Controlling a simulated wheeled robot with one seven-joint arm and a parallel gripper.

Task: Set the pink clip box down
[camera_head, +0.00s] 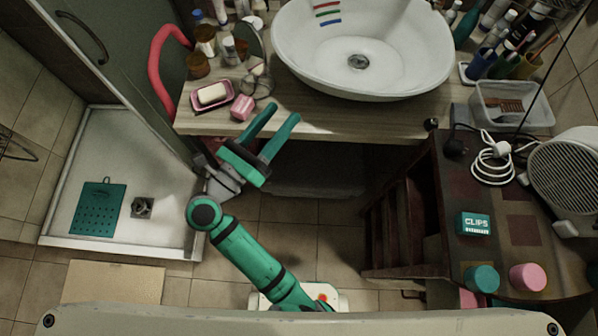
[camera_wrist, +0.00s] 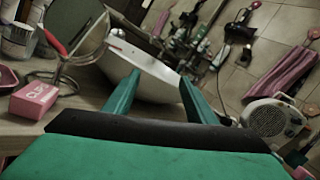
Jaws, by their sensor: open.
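The pink clip box (camera_head: 242,107) sits on the wooden counter near its front edge, just right of the pink soap dish. It also shows at the left of the wrist view (camera_wrist: 35,100), with its lettered side visible. My gripper (camera_head: 284,112) is open and empty, with its fingers pointing toward the counter's front edge. The gripper is right of the box and apart from it. In the wrist view, nothing is between the fingertips (camera_wrist: 160,76).
A pink soap dish (camera_head: 201,104) with white soap and a round mirror (camera_head: 258,81) stand close to the box. The white basin (camera_head: 345,80) is behind. A teal clip box (camera_head: 474,223) lies on the right cabinet. Bare counter (camera_head: 340,122) runs along the front.

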